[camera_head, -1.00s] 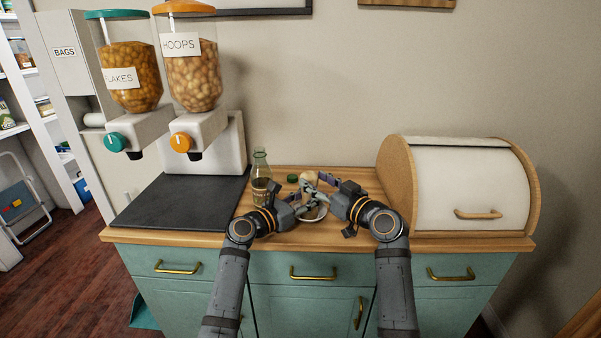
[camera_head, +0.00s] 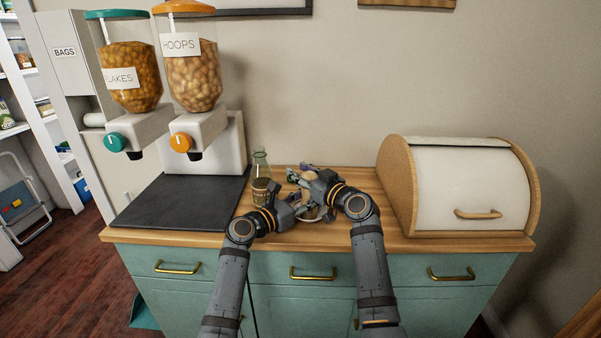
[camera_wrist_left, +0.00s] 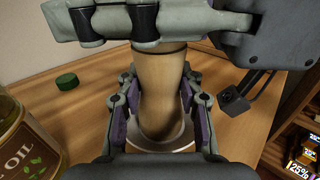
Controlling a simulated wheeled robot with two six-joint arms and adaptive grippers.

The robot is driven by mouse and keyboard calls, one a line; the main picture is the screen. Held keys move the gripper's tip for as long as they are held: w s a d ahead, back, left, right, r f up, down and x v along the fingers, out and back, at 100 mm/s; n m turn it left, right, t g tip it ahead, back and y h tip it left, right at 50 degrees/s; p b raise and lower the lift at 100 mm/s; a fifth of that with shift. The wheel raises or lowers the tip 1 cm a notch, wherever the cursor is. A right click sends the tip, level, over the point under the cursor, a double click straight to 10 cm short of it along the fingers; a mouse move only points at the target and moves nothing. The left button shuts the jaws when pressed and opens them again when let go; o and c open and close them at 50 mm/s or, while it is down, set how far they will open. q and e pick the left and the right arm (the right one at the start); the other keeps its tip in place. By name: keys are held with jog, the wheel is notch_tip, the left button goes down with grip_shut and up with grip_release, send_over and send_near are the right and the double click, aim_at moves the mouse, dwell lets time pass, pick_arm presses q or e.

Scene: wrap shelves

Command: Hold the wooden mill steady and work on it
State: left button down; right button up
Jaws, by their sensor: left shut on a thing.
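The wooden mill (camera_wrist_left: 157,90) stands upright in the left wrist view, its foot in or on a round white dish (camera_wrist_left: 186,137). My left gripper (camera_wrist_left: 160,112) is shut around its lower body, one finger on each side. My right gripper (camera_head: 305,178) is over the mill's top in the head view. In the left wrist view its grey fingers cross in front of the top, hiding the head. Whether they grip the head cannot be told. In the head view the arms hide most of the mill.
An oil bottle (camera_head: 261,182) stands just left of the grippers, and a green cap (camera_wrist_left: 67,81) lies on the wooden counter. A bread bin (camera_head: 470,190) stands to the right, a dark mat (camera_head: 180,202) and cereal dispensers (camera_head: 193,80) to the left. Counter between mill and bin is clear.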

grip_shut()
jog(key=shift+f, duration=0.1)
dwell(0.9)
jog(key=shift+n+g+y, duration=0.4)
jog(key=shift+y, duration=0.1)
jog(key=shift+s+a+n+g+y, duration=0.2)
jog(key=shift+s+n+g+y, duration=0.15)
jog(key=shift+n+g+y, duration=0.75)
jog(key=shift+s+a+n+g+y, duration=0.2)
jog(key=shift+s+n+g+y, duration=0.25)
jog(key=shift+n+g, duration=1.1)
jog(key=shift+s+a+n+g+y, duration=0.25)
jog(key=shift+n+g+y, duration=0.6)
jog(key=shift+g, duration=1.1)
jog(key=o, duration=0.9)
grip_release()
jog(key=shift+c, duration=0.2)
